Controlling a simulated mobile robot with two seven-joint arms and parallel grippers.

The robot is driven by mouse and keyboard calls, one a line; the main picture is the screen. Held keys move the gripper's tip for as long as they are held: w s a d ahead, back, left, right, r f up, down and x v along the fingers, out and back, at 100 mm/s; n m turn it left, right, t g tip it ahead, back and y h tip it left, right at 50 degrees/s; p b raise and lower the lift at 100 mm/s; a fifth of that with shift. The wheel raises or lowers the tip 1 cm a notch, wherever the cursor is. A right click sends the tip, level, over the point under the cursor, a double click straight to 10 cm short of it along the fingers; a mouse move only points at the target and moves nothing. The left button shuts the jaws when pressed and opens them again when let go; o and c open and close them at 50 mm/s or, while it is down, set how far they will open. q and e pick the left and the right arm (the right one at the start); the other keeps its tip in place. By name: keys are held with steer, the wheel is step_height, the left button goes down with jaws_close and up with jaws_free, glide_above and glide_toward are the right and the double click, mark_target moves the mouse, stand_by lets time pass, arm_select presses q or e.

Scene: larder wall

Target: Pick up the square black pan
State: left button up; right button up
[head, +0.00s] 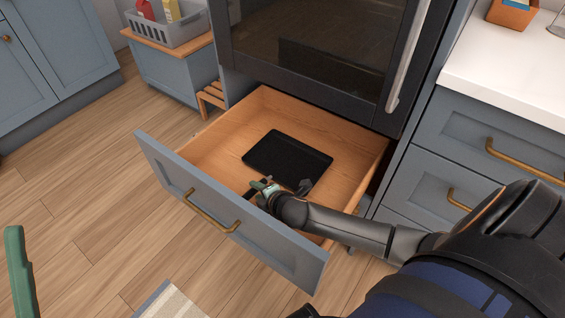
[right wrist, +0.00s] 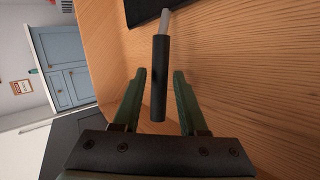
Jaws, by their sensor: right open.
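The square black pan (head: 288,156) lies flat in the open wooden drawer, its handle toward the drawer front. My right gripper (head: 259,188) is over the drawer, just behind its front panel, at the handle end of the pan. In the right wrist view, its two green fingers (right wrist: 160,74) are open, one on each side of the black handle (right wrist: 159,90), with visible gaps. The pan's dark edge (right wrist: 150,8) shows at the top there.
The drawer's blue front (head: 165,165) with a brass handle (head: 210,212) stands between the pan and the floor. A dark oven (head: 310,45) is above the drawer's back. Blue drawers (head: 465,150) under a white counter stand at right.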

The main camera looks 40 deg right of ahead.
steer(key=b+x, duration=0.1)
steer(key=x, duration=0.1)
steer(key=shift+w+f, duration=0.2)
jaws_close()
steer(key=shift+r, duration=0.15)
stand_by(1.1)
